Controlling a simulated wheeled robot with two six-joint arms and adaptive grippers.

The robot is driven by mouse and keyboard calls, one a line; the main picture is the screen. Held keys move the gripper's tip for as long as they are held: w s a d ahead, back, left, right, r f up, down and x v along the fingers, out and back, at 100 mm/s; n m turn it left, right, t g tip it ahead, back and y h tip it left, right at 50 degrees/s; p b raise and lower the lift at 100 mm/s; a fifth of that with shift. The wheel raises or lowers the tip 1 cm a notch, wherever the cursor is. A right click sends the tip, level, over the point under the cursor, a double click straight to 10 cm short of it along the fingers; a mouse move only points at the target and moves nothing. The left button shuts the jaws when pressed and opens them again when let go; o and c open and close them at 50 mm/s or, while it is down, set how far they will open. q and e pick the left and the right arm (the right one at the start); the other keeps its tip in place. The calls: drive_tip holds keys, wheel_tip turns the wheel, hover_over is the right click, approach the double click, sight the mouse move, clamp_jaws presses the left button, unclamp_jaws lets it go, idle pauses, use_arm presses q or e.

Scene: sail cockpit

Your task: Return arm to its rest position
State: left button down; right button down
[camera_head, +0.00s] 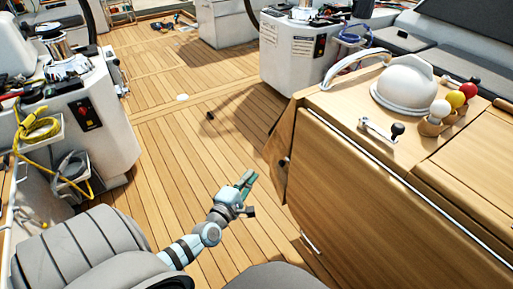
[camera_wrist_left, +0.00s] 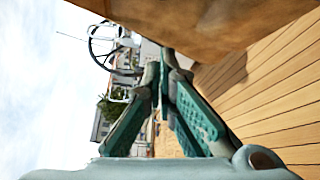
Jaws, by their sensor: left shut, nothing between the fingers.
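My left arm comes in from the lower left in the head view and reaches out over the plank deck. My left gripper (camera_head: 246,182) is at its end, beside the wooden cabinet (camera_head: 370,200) and apart from its open flap (camera_head: 281,150). In the left wrist view the green fingers of the left gripper (camera_wrist_left: 163,62) come together at their tips with nothing between them. The wooden panel (camera_wrist_left: 215,25) fills the upper part of that view. My right gripper is in neither view.
A white helmet-like dome (camera_head: 404,88), a small lever (camera_head: 384,130) and coloured balls (camera_head: 457,98) stand on the cabinet top. A console with yellow rope (camera_head: 38,127) stands at the left. The deck (camera_head: 150,150) between is mostly clear.

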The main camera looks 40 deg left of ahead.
use_arm(q)
drive_tip(key=shift+s, duration=0.4)
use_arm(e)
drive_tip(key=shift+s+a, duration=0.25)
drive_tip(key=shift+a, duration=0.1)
use_arm(q)
drive_tip(key=shift+d, duration=0.1)
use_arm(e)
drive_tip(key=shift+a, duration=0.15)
